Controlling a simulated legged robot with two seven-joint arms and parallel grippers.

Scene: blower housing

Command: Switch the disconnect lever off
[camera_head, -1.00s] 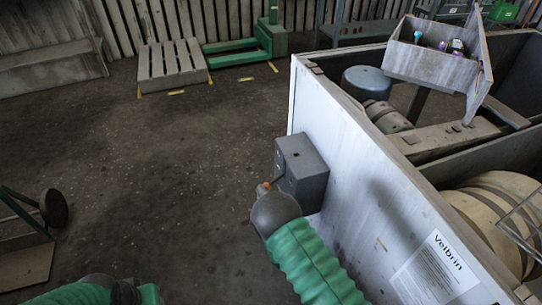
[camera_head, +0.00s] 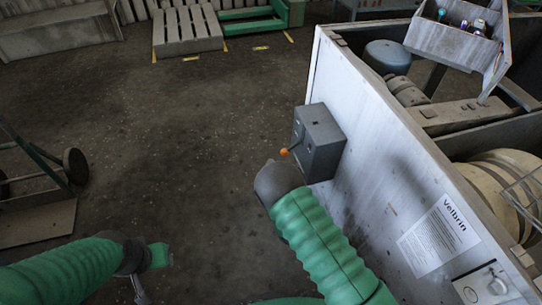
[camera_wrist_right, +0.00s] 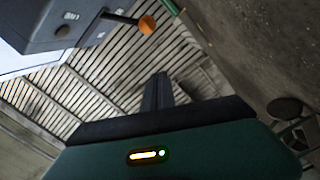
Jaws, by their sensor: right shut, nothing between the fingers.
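The disconnect is a grey box (camera_head: 325,143) on the outer face of the pale housing wall. Its lever has an orange knob (camera_head: 284,152) and sticks out from the box's left side. In the right wrist view the box (camera_wrist_right: 72,22) is at top left, and the dark lever rod ends in the orange knob (camera_wrist_right: 147,26). My right gripper (camera_wrist_right: 158,88) is shut and empty, below the knob in that view and apart from it. In the head view my right wrist hides its fingers. My left gripper (camera_head: 155,257) shows partly at lower left; its fingers are not clear.
The housing wall (camera_head: 375,130) runs along the right, with a Velbrin label (camera_head: 438,238) and a small latch plate (camera_head: 485,287). An open parts bin (camera_head: 455,38) stands above it. A hand cart (camera_head: 40,215) is at left. The floor between is clear.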

